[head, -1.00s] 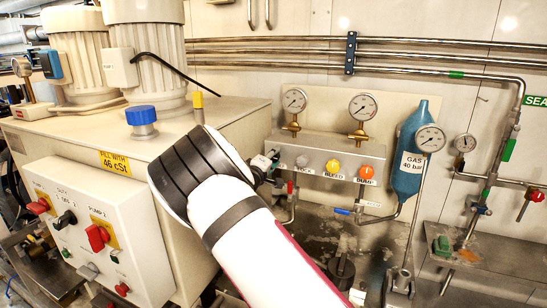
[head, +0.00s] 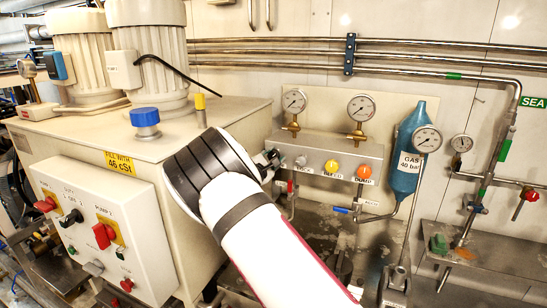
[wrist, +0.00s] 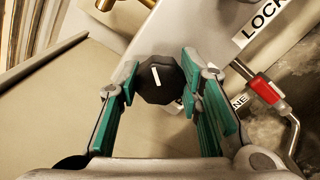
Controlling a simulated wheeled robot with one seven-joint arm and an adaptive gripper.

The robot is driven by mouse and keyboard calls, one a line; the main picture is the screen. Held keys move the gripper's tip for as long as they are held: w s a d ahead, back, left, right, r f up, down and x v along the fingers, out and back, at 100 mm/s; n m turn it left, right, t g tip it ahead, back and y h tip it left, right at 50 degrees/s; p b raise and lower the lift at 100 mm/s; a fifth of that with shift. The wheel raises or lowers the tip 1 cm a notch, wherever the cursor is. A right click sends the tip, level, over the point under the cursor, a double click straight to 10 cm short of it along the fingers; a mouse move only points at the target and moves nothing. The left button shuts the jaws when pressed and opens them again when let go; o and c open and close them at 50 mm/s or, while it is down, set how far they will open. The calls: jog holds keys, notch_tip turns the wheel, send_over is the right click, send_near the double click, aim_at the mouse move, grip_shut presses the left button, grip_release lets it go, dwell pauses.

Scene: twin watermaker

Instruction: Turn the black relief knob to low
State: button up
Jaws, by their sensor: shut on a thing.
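The black relief knob (wrist: 160,79) is faceted, with a short white pointer line on its face. In the wrist view the line stands close to upright, its top leaning slightly left. My gripper (wrist: 159,72) has its green-padded fingers on both sides of the knob and is shut on it. In the head view my white and black arm hides most of the gripper at the left end of the grey valve block (head: 325,147). A low label is not readable in either view.
The block also carries a grey knob (head: 301,161), a yellow knob (head: 331,167) and an orange knob (head: 364,171). Gauges (head: 361,107) stand above it. A red-handled valve (wrist: 264,88) is right of my fingers. The pump cabinet (head: 95,220) stands close to my arm's left.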

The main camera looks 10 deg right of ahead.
jog(key=n, duration=0.4)
jog(key=shift+n, duration=1.9)
jog(key=o, duration=1.2)
jog(key=v, duration=1.2)
